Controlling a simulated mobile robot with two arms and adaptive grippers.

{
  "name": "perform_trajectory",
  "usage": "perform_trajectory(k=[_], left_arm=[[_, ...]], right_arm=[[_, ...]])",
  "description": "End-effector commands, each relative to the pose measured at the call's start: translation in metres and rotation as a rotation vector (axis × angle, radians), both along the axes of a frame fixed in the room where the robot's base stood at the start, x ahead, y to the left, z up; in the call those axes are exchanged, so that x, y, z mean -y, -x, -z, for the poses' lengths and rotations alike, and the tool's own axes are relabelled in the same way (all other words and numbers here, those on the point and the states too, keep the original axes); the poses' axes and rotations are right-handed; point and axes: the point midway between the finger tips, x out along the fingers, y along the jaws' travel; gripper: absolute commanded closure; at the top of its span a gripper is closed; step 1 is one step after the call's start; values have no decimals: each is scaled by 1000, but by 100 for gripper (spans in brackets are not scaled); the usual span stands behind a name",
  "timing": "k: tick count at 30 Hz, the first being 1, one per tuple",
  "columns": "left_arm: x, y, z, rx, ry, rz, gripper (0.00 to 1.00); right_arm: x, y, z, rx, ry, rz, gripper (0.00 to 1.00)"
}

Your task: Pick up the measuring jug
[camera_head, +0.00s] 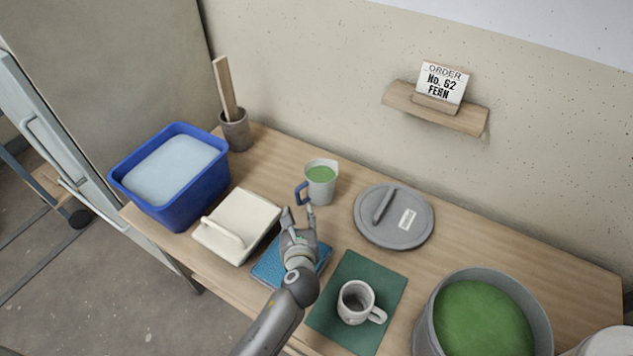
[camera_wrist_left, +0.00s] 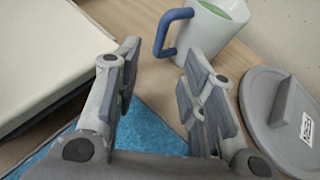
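The measuring jug (camera_head: 326,192) stands upright on the table, light grey with a blue handle and green liquid inside. Its handle (camera_head: 301,193) points left and towards my left gripper. My left gripper (camera_head: 299,212) is open and empty, just in front of the jug and apart from it. In the left wrist view the jug (camera_wrist_left: 213,38) is at the top, beyond the open fingers (camera_wrist_left: 160,75), with its blue handle (camera_wrist_left: 165,33) ahead of the gap between them. My right gripper is in neither view.
A grey lid (camera_head: 405,228) lies right of the jug. A cream handled block (camera_head: 238,218) and blue cloth (camera_head: 265,270) are near my gripper. A mug (camera_head: 352,305) stands on a green mat (camera_head: 385,275). A blue tub (camera_head: 205,190), brush pot (camera_head: 236,134) and glaze bucket (camera_head: 428,318) flank them.

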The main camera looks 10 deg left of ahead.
Motion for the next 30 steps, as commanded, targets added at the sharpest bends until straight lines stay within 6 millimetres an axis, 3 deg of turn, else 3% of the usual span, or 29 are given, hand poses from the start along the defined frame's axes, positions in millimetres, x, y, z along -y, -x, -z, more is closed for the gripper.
perform_trajectory(k=[1, 3, 6, 9, 15, 18, 29, 30], left_arm=[[-2, -9, 4, 1, 0, -2, 63], [-4, -17, 8, 1, 0, -2, 63], [-6, -25, 10, 1, 2, -2, 63], [-7, -30, 13, 1, 3, -3, 63], [-11, -53, 28, 1, 3, -3, 63], [-13, -64, 32, 1, 2, -4, 63], [-15, -72, 35, 1, 3, -2, 63], [-15, -72, 35, 1, 3, -2, 68]], right_arm=[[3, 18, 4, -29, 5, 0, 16], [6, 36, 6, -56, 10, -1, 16], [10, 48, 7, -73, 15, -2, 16], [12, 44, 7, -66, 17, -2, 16], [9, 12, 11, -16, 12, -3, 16], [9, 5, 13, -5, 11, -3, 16], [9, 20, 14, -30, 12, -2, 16], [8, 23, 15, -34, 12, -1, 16]])
